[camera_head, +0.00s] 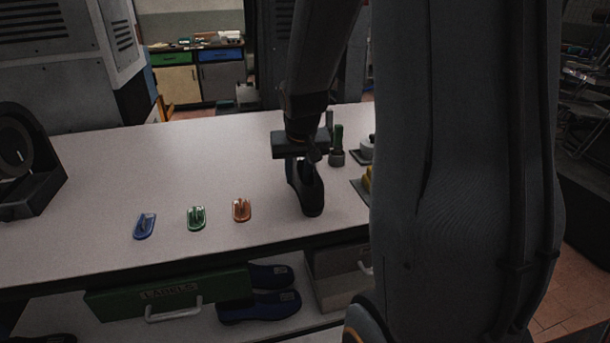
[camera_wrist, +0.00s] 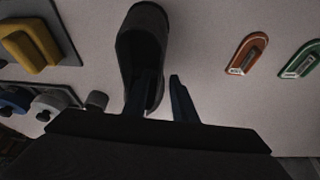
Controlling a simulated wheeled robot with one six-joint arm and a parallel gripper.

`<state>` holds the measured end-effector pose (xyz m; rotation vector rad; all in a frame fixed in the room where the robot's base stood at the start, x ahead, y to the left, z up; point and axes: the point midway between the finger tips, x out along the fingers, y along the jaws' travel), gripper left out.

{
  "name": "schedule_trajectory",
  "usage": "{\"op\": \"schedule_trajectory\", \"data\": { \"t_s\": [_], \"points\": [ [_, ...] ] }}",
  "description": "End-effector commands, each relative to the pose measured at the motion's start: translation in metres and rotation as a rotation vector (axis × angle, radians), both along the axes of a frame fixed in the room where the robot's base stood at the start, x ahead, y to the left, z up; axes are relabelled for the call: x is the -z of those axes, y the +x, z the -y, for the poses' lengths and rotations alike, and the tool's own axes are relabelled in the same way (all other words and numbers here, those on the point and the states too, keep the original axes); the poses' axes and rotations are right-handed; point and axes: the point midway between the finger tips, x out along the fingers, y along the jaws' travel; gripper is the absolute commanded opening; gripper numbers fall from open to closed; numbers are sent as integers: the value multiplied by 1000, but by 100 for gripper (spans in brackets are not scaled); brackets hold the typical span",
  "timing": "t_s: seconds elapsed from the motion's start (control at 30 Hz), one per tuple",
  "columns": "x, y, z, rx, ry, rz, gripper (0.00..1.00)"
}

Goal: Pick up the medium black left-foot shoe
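A black shoe (camera_head: 309,194) stands on the white table below my gripper (camera_head: 303,163). In the wrist view the shoe (camera_wrist: 143,22) points away from me, with its opening toward my gripper (camera_wrist: 163,82). One finger reaches into the shoe opening and the other is outside, just right of the shoe's side wall. A small gap shows between the outer finger and the wall, so the gripper looks open around the wall. The size and foot side of the shoe cannot be read.
Blue (camera_head: 145,225), green (camera_head: 197,217) and orange (camera_head: 242,209) heel-shaped pieces lie left of the shoe. A yellow block (camera_wrist: 32,44) on a dark plate is on its other side. Blue shoes (camera_head: 262,307) sit on the shelf below, beside a green "LABELS" drawer (camera_head: 168,294).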

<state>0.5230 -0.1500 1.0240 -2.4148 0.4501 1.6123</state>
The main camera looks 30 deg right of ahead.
Motion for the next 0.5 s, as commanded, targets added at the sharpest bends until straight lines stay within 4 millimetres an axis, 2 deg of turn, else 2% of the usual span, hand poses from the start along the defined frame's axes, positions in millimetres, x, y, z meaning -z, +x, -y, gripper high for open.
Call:
{"op": "schedule_trajectory", "data": {
  "t_s": [0.13, 0.4, 0.43, 0.5],
  "points": [
    [11, 3, 2, 3, 2, -1, 25],
    [13, 4, 2, 2, 1, -1, 25],
    [13, 4, 2, 2, 1, -1, 23],
    [13, 4, 2, 2, 1, -1, 11]
  ]
}}
